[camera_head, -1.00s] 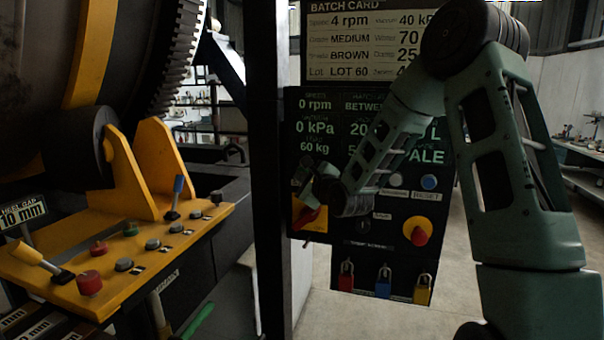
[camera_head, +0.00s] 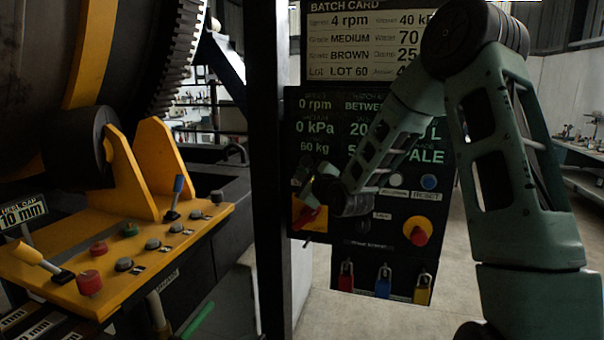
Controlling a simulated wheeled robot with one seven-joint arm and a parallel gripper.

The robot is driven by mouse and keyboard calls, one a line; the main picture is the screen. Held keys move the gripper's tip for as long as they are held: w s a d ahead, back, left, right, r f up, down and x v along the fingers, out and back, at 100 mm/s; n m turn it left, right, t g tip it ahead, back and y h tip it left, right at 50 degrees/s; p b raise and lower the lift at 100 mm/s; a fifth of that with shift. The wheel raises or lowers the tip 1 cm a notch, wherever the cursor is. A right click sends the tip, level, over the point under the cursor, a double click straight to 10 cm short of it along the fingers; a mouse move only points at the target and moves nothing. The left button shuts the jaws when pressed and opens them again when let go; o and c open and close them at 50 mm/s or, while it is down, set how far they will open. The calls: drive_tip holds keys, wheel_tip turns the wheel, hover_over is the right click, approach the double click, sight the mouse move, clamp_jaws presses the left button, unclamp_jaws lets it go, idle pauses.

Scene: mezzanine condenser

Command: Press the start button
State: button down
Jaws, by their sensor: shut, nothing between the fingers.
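My gripper (camera_head: 308,190) is small and dark in this view, close in front of the control panel's left side, at the end of my green arm. Its jaws look shut and empty; the fingertips are hard to make out, and I cannot tell whether they touch the panel. The dark control panel (camera_head: 388,262) carries a pale button (camera_head: 396,181), a blue button marked RESET (camera_head: 429,182) and a small dark control (camera_head: 367,200). No start label is readable. My wrist and forearm hide part of the panel. A green button (camera_head: 130,229) sits on the yellow console (camera_head: 205,226).
A red-and-yellow switch (camera_head: 310,217) is just below my gripper. A red mushroom knob on yellow (camera_head: 418,231) is to the right. Red, blue and yellow padlocks (camera_head: 383,281) hang below. A black post (camera_head: 267,170) stands left of the panel. Floor at right is clear.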

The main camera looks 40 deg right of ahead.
drive_tip(key=shift+d, duration=0.1)
idle(0.7)
drive_tip(key=shift+w+d, duration=0.25)
